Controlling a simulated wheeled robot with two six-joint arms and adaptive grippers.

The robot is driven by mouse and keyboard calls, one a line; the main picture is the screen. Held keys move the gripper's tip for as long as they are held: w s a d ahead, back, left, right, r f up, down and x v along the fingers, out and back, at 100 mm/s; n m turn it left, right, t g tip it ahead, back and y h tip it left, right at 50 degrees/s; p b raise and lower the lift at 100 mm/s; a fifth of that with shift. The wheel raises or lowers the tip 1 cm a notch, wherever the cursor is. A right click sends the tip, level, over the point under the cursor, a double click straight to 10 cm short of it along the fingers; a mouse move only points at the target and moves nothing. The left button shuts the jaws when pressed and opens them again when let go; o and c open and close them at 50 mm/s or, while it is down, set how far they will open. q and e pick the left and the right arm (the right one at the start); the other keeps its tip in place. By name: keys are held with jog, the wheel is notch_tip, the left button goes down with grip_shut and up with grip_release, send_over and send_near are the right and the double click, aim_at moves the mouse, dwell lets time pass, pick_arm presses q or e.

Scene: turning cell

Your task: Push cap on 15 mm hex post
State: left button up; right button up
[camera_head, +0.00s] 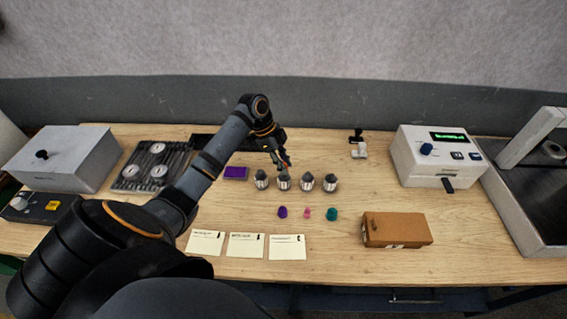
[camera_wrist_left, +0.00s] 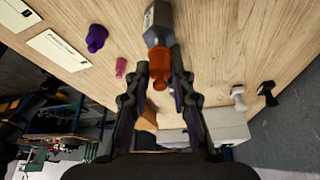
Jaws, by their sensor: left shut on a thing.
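My left gripper (camera_head: 284,162) is shut on an orange cap (camera_wrist_left: 160,68), which sits between its fingertips in the left wrist view. In the head view it is above the row of metal posts with dark tops, close over the second post from the left (camera_head: 284,183). In the wrist view a grey post (camera_wrist_left: 157,22) lines up with the cap's far end; I cannot tell whether they touch. The other posts are the leftmost (camera_head: 261,181), the third (camera_head: 307,183) and the rightmost (camera_head: 330,184). Post sizes are not readable. My right gripper is not in view.
Purple (camera_head: 282,212), pink (camera_head: 306,213) and teal (camera_head: 332,214) caps stand in front of the posts. Paper cards (camera_head: 246,245) and a brown box (camera_head: 397,230) lie nearer. A white device (camera_head: 438,155) stands right, a gauge case (camera_head: 155,168) left.

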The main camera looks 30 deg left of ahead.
pick_arm(q)
jog(key=shift+f, duration=0.45)
dwell(0.3)
jog(key=o, duration=1.2)
jog(key=shift+o, duration=0.2)
jog(key=shift+r, duration=0.15)
notch_tip(320, 180, up, 5)
jog(key=p, duration=0.5)
